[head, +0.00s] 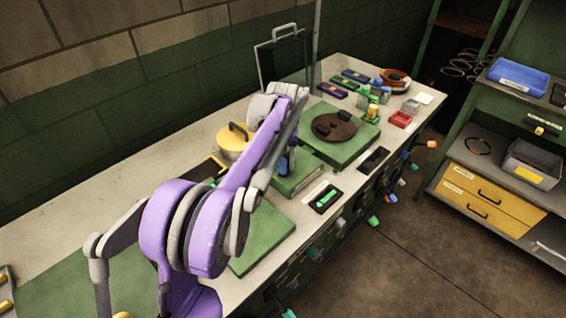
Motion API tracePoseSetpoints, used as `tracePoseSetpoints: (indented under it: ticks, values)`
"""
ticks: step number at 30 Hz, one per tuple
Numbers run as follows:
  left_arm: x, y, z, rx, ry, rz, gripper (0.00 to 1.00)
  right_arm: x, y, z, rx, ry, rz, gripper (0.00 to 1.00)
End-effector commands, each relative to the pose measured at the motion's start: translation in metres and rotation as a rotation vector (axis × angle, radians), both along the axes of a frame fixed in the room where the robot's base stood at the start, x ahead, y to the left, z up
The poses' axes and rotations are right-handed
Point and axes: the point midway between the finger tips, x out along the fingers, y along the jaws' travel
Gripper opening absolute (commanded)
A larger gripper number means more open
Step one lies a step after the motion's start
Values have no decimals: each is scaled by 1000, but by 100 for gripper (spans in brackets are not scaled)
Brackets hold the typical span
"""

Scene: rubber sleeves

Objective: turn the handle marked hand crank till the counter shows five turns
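My purple and grey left arm (205,225) comes in from the lower left and reaches over the bench. Its fingers cannot be made out, so I cannot tell whether the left gripper is open or shut, or whether it touches anything. A brown disc with dark knobs (335,126) lies on a green plate (352,148) just right of the arm. No label reading hand crank and no counter can be read, so I cannot tell which part is the crank. A green block (298,182), partly behind the arm, carries a small blue part. My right gripper is not in view.
A yellow pot-like thing (230,140) stands left of the arm. Small coloured blocks, a red tray (401,119) and an orange ring (396,77) crowd the far bench end. A shelf unit with a blue bin (518,78) stands right, across open floor (420,255).

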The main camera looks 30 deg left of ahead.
Motion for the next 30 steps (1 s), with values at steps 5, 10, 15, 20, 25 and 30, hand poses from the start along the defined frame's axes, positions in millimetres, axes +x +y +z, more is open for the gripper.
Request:
tracePoseSetpoints:
  ticks: [5, 10, 15, 20, 25, 30]
  values:
    - [0, 0, 0, 0, 0, -1, 64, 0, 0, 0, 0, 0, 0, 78]
    - [0, 0, 0, 0, 0, -1, 64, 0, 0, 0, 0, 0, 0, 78]
    - [0, 0, 13, 0, 0, -1, 64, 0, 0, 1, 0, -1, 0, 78]
    - [0, 0, 45, 0, 0, 0, 64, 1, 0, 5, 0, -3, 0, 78]
    - [0, 0, 79, 0, 0, 0, 64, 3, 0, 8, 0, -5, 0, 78]
    - [0, 0, 101, 0, 0, 0, 64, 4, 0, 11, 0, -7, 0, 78]
